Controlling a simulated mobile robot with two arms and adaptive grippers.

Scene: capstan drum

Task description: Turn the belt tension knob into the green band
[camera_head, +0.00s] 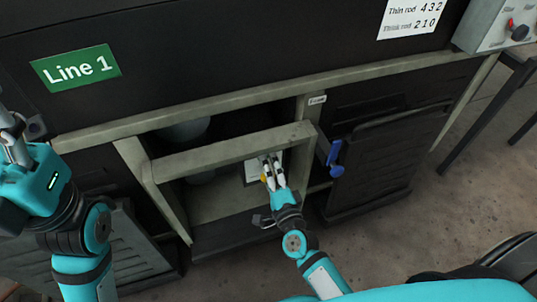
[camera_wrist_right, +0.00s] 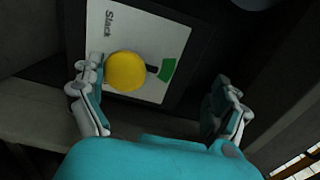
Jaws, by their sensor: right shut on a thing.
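The yellow knob (camera_wrist_right: 126,72) sits on a white plate (camera_wrist_right: 150,30) marked "Slack". A green band (camera_wrist_right: 167,70) is printed to its right in the wrist view. A short dark mark (camera_wrist_right: 152,69) lies between knob and band; I cannot tell whether it is the knob's pointer. My right gripper (camera_head: 271,164) reaches into the open bay at the plate and is shut on the knob.
The bay has a pale frame with a crossbar (camera_head: 230,146) just above my right gripper. A dark panel with a blue handle (camera_head: 335,155) stands to the right. A green "Line 1" sign (camera_head: 75,68) and a control box (camera_head: 497,25) are above.

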